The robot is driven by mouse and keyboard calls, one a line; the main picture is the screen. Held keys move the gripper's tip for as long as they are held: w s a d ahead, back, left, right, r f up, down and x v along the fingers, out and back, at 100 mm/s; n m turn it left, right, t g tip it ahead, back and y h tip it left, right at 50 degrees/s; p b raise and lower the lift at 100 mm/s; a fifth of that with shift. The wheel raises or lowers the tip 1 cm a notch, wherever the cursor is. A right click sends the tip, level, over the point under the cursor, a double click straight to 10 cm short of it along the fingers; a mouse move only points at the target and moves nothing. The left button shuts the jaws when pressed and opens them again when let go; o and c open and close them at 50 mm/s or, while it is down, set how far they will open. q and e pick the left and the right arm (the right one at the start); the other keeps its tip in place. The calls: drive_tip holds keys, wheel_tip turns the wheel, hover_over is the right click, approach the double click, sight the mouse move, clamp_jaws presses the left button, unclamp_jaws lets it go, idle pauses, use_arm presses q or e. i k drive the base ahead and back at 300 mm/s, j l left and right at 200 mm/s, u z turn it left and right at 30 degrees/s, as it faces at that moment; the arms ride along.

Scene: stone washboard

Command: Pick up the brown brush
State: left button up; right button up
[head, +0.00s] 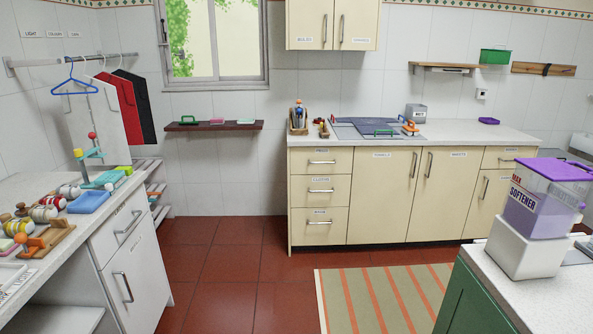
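I cannot make out a brown brush for certain. Small brown pieces (22,210) lie among several striped rolls on the left counter (60,250), too small to name. A small brown and red item (323,129) stands on the back counter (452,130), beside a wooden holder (298,128) with upright things in it. A green-handled item (188,121) lies on the dark wall shelf (240,126) under the window; it may be a brush. Neither of my grippers is in view.
The red tiled floor (230,265) is open in the middle, with a striped rug (385,300) at right. A near-right counter (555,300) carries a purple-lidded softener box (540,205). Cream cabinets (380,210) line the back. Clothes hang from a rail (75,60) at left.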

sight(324, 132)
drive_tip(key=i, duration=1.75)
